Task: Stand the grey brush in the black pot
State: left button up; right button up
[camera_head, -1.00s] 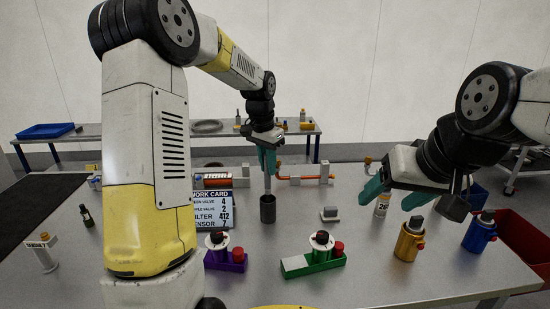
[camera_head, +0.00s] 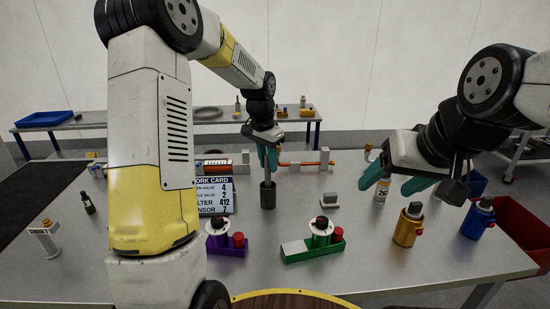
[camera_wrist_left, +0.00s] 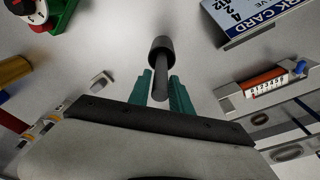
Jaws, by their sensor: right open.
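The grey brush (camera_head: 268,172) is upright, its lower end at the mouth of the black pot (camera_head: 268,197). How deep it sits inside is hidden. In the left wrist view the brush handle (camera_wrist_left: 160,88) lies between the fingers (camera_wrist_left: 160,78) and lines up with the pot (camera_wrist_left: 160,48). My right gripper (camera_head: 392,187) is open and empty over the right side of the table, apart from the pot.
A work card (camera_head: 214,196) stands left of the pot. A purple holder (camera_head: 226,245) and a green holder (camera_head: 312,248) are in front. Yellow (camera_head: 408,228) and blue (camera_head: 478,220) canisters stand at right, near a red bin (camera_head: 515,238). Bare table surrounds the pot's front.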

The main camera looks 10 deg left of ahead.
pick_arm(q)
jog(key=shift+o, duration=1.2)
jog(key=shift+s+a+r, duration=0.1)
jog(key=shift+s+r, duration=0.05)
jog(key=shift+r, duration=1.15)
jog(key=shift+s+a+r, duration=0.1)
jog(key=shift+s+r, duration=0.05)
jog(key=shift+r, duration=1.15)
jog(key=shift+s+a+r, duration=0.1)
jog(key=shift+s+r, duration=0.05)
jog(key=shift+r, duration=1.15)
jog(key=s+a+r+n+t, duration=0.1)
jog(key=s+r, duration=0.3)
jog(key=s, duration=0.2)
jog(key=s+r+n+t, duration=0.1)
jog(key=s+r+n, duration=0.15)
jog(key=s, duration=0.45)
jog(key=s+n+t+h, duration=0.1)
jog(key=s+n+t, duration=0.1)
jog(key=s, duration=1.2)
jog(key=shift+s+a+n+t, duration=0.15)
jog(key=shift+a+n+t, duration=0.05)
jog(key=shift+n+t, duration=0.2)
